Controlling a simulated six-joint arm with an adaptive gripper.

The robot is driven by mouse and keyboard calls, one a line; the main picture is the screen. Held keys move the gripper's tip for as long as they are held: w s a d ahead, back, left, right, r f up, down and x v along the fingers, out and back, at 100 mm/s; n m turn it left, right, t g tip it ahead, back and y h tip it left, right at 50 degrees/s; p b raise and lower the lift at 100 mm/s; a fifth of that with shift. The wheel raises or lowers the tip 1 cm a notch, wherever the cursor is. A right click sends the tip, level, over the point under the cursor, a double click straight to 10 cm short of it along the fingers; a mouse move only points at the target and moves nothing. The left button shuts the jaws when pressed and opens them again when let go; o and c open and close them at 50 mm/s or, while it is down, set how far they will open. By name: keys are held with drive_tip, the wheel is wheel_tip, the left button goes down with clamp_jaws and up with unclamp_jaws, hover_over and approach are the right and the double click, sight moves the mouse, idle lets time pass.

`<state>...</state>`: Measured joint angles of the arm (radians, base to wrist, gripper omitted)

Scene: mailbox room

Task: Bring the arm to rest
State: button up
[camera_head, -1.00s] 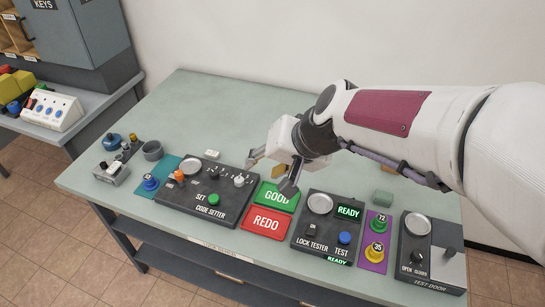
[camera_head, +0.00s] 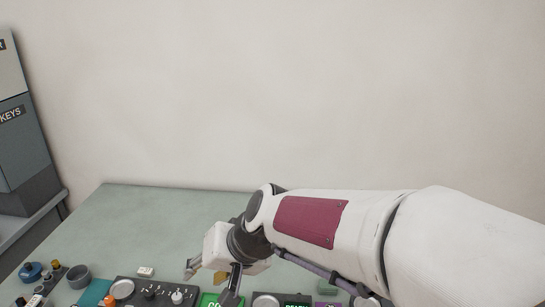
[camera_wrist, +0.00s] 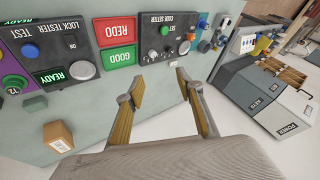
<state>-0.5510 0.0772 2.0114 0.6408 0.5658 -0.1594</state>
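My gripper (camera_head: 211,284) hangs over the workbench (camera_head: 140,205) in the head view, near the bottom edge of the picture. The wrist view shows its two fingers (camera_wrist: 162,105) spread wide apart with nothing between them. The gripper is open and empty. The code setter (camera_wrist: 172,28) and the green GOOD pad (camera_wrist: 119,57) lie beyond the fingertips in the wrist view. My arm reaches in from the right side of the head view and hides part of the bench.
The lock tester (camera_wrist: 58,50) lies left of the pads in the wrist view. A small tan block (camera_wrist: 58,136) is on the bench left of my fingers. A grey cabinet (camera_head: 25,140) stands at the far left. The bench's back left part is clear.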

drive_tip(key=s+d+m+h, duration=0.1)
drive_tip(key=s+d, duration=0.4)
drive_tip(key=d, duration=0.6)
drive_tip(key=s+d+m+t+h, duration=0.1)
drive_tip(key=s+d+h, duration=0.2)
drive_tip(key=d, duration=0.9)
drive_tip(key=s+d+r+t+h, duration=0.1)
drive_tip(key=s+d+h, duration=0.1)
drive_tip(key=s+d, duration=0.7)
drive_tip(key=shift+s+d+m+h, duration=0.2)
drive_tip(key=shift+d+m+h, duration=0.2)
drive_tip(key=shift+d, duration=0.8)
drive_tip(key=shift+a, duration=0.1)
idle(0.7)
